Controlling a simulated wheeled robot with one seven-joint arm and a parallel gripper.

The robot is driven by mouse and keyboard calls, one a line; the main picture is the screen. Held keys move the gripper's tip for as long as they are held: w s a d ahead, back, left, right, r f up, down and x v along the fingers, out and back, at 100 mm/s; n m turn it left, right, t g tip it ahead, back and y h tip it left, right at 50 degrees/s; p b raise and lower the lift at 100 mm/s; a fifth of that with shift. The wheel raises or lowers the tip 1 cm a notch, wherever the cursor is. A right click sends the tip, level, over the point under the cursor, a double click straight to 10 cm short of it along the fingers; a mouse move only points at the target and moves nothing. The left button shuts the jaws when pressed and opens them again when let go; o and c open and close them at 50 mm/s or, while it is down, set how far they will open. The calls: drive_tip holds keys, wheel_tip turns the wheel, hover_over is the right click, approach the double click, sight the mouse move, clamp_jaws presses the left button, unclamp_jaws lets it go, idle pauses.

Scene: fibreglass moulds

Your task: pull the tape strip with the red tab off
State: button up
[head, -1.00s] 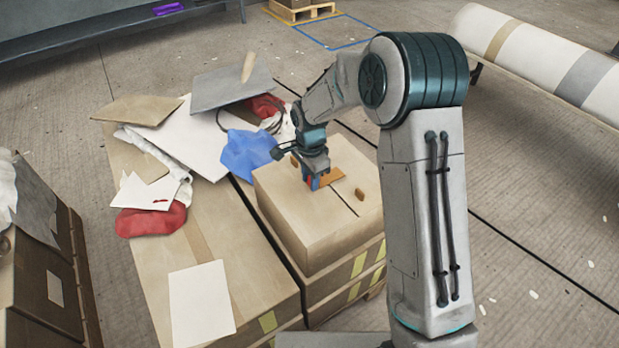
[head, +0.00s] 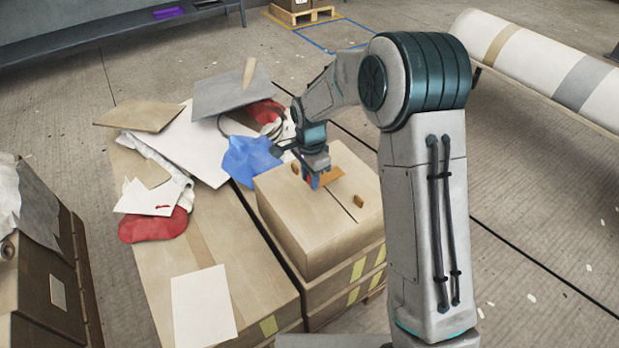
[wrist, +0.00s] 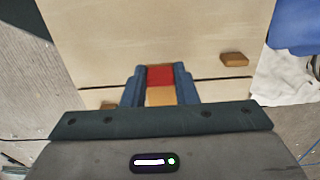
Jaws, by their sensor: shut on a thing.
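The cardboard box (head: 305,235) stands on a stack, with a dark seam across its top. My gripper (head: 313,184) points down at the box top near the seam. In the wrist view, my gripper (wrist: 160,86) has its blue fingers shut on the red tab (wrist: 160,75). A tan-orange strip (wrist: 160,97) shows beside the red tab between the fingers. In the head view, an orange-brown piece of the strip (head: 333,174) shows beside the fingers. The fingers hide part of the tab, and I cannot tell how much of the strip is stuck down.
Small brown tabs lie on the box top, one to the right (head: 359,201) and one to the left (head: 295,167). A blue cloth (head: 250,160), panels and red cloths cover the long carton on the left. A white roll (head: 540,65) lies at the far right.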

drive_tip(key=shift+r+p, duration=2.05)
drive_tip(key=shift+r, duration=1.6)
drive_tip(key=shift+a+f, duration=0.1)
